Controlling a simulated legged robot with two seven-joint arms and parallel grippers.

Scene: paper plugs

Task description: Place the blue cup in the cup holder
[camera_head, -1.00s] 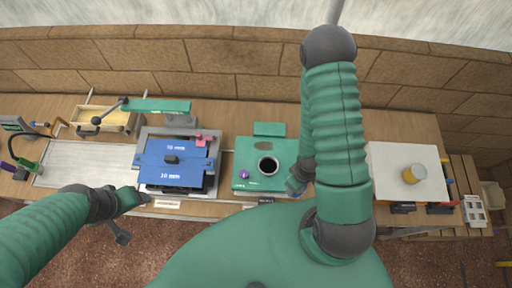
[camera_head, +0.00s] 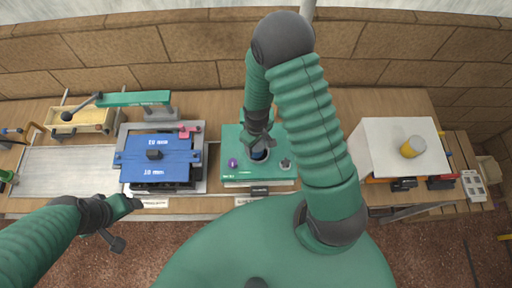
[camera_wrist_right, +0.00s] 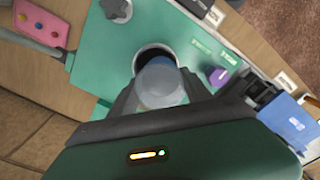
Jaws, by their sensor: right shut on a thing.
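The blue cup (camera_wrist_right: 162,85) is pale and partly see-through in the right wrist view. My right gripper (camera_wrist_right: 160,98) is shut on it. The cup holder (camera_wrist_right: 150,54) is a dark round hole in a green panel, and the cup covers part of it. In the head view my right gripper (camera_head: 259,146) is over this hole, and the cup (camera_head: 259,155) shows as a small blue patch in it. I cannot tell how deep the cup sits. My left gripper (camera_head: 112,225) is at the lower left, away from the cup; its jaws are unclear.
A purple knob (camera_head: 232,162) and a grey knob (camera_head: 286,163) flank the hole on the green panel (camera_head: 231,143). A blue-topped press (camera_head: 158,172) stands left. A white box (camera_head: 380,145) with a yellow-and-grey cup (camera_head: 412,147) stands right. A brick wall runs behind.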

